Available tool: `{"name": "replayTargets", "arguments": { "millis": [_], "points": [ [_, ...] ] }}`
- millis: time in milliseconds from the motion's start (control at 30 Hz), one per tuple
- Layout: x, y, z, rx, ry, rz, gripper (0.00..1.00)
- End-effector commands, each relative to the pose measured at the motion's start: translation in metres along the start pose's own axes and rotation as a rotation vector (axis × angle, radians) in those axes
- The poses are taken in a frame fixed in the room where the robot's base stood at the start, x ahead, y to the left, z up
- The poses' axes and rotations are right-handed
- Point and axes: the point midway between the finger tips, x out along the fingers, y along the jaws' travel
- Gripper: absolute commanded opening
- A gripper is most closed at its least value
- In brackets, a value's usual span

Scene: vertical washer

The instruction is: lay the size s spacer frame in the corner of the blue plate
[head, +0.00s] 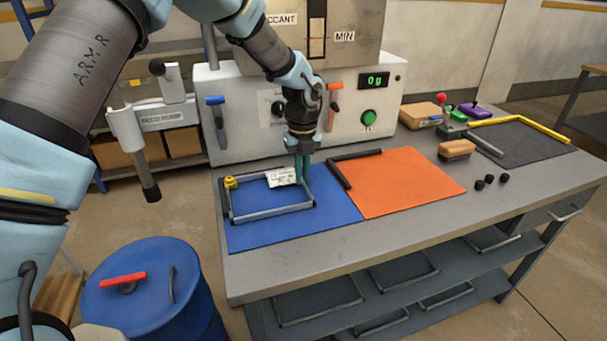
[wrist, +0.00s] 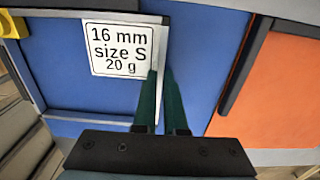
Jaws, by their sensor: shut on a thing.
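The size s spacer frame (head: 272,214) is a grey rectangular frame over the blue plate (head: 340,212). Its white label (wrist: 120,48) reads "16 mm size S 20 g". My gripper (head: 303,178) points down with its green fingers shut on the frame's right-hand bar (wrist: 160,45). The fingertips (wrist: 163,72) hide part of that bar. A small yellow piece (head: 230,183) is at the plate's back left corner, close to the frame's corner. I cannot tell whether the frame touches the plate or is slightly above it.
An orange plate (head: 405,185) with a dark angled bar (head: 342,176) lies to the right. A grey mat (head: 520,145) with a yellow bar is farther right. Small black pieces (head: 490,181) and a tan block (head: 457,149) sit between. The machine (head: 240,120) stands behind.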

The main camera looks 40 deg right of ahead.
Motion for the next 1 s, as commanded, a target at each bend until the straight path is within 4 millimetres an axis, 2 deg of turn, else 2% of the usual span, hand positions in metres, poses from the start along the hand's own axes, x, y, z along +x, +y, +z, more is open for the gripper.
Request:
{"name": "replayTargets", "arguments": {
  "millis": [400, 433, 733, 1000],
  "points": [
    [0.0001, 0.0032, 0.003, -0.001, -0.001, 0.001, 0.0],
    [0.0002, 0.0033, 0.0031, -0.001, -0.001, 0.002, 0.1],
    [0.0001, 0.0026, 0.0024, -0.001, 0.0, 0.001, 0.44],
    [-0.0005, 0.0022, 0.002, -0.001, 0.0, 0.0, 0.44]
  ]
}}
